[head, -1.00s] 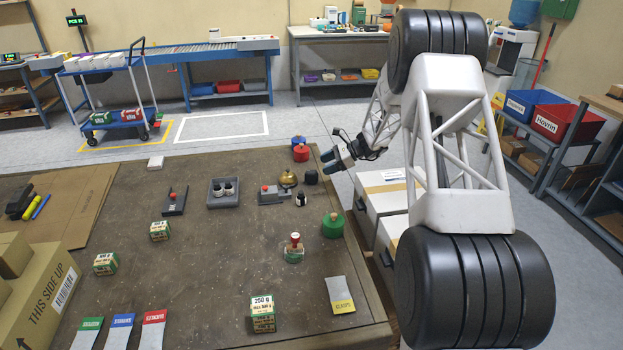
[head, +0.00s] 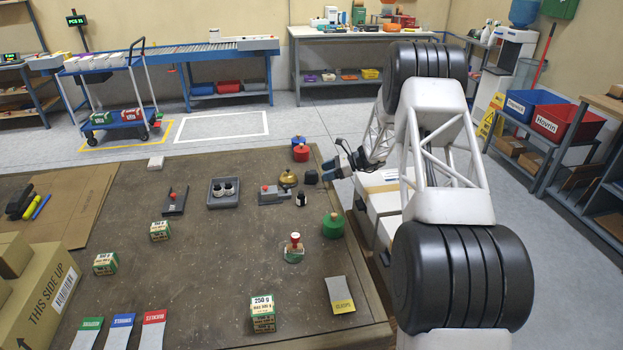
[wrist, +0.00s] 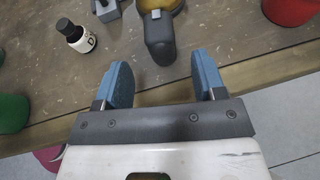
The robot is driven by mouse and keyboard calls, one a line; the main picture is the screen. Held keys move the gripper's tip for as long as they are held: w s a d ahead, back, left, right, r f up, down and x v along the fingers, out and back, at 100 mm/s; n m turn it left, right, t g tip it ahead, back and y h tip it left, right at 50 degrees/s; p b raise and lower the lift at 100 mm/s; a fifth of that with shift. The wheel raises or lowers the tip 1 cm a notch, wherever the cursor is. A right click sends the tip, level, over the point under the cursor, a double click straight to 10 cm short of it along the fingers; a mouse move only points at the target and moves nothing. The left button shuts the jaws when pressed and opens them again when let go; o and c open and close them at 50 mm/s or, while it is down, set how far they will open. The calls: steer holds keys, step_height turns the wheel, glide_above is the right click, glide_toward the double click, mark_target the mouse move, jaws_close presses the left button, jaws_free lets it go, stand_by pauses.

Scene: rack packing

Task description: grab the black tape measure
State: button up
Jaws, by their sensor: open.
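The black tape measure (head: 311,177) is a small dark rounded block near the right edge of the brown table, just right of the brass bell. In the wrist view it shows as a dark grey block (wrist: 161,42) ahead of my gripper (wrist: 162,62), roughly centred between the two blue fingers. My gripper (head: 330,169) is open and empty in the head view, just right of the tape measure at the table edge. The fingertips appear close to it but not around it; their exact height above the table is hard to tell.
The brass bell (head: 288,178) stands close behind the tape measure as seen from the wrist. Red pot (head: 301,153) and green pot (head: 333,226) flank the spot. White boxes (head: 383,210) stand beside the table.

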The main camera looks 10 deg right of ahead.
mark_target(311, 176)
steer(key=shift+w+a+f, duration=0.15)
steer(key=shift+a+f, duration=0.1)
steer(key=shift+a, duration=0.4)
steer(key=shift+a, duration=0.15)
steer(key=shift+x, duration=2.5)
steer(key=shift+c, duration=0.3)
steer(key=c, duration=1)
steer(key=shift+c, duration=0.2)
steer(key=shift+r, duration=0.15)
